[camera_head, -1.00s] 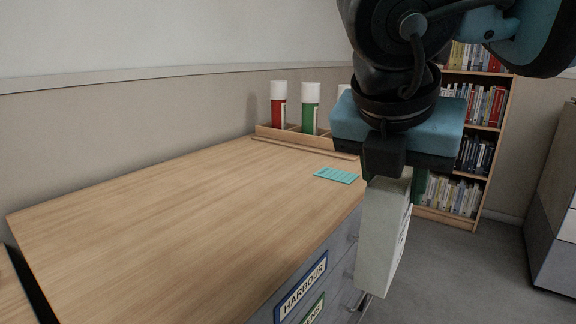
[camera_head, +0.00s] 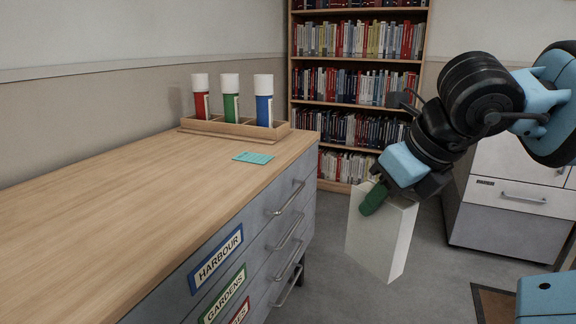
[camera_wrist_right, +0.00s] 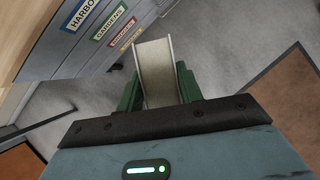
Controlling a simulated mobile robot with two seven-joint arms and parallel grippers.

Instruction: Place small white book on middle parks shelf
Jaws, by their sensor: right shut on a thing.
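The small white book (camera_head: 381,236) hangs upright below my right gripper (camera_head: 376,196), over the floor to the right of the drawer cabinet. The right gripper is shut on its upper end, and a green fingertip shows against the book. In the right wrist view the white book (camera_wrist_right: 156,72) sits between the two green fingers of the gripper (camera_wrist_right: 160,92). My left gripper is not in view. A bookcase (camera_head: 357,110) with several full shelves stands at the back; I cannot read any shelf label.
The wooden-topped cabinet (camera_head: 120,200) has drawers labelled HARBOUR (camera_head: 216,259) and GARDENS (camera_head: 225,296). A tray (camera_head: 215,129) with red, green and blue tubes and a teal card (camera_head: 254,157) lie on top. A grey cabinet (camera_head: 505,205) stands right. Floor between is open.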

